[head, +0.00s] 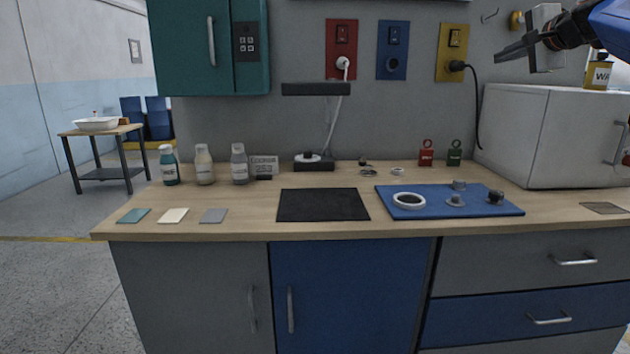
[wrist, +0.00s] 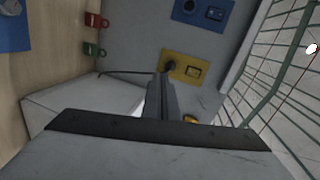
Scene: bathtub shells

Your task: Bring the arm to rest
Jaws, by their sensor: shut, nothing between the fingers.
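My gripper (head: 512,50) is at the upper right of the head view, raised high above the right end of the counter. It is in front of the wall, near the yellow socket plate (head: 452,53) and above the white cabinet box (head: 545,130). Its fingers are together and hold nothing. In the wrist view the closed fingers (wrist: 161,92) point toward the yellow plate (wrist: 186,68). My arm comes in from the right edge of the head view.
A blue mat (head: 450,212) with a white dish (head: 409,201) and small parts lies on the counter. A black mat (head: 322,205) is left of it. Several bottles (head: 204,165) stand at the left. A yellow-labelled container (head: 598,74) stands on the white box. The air left of my gripper is clear.

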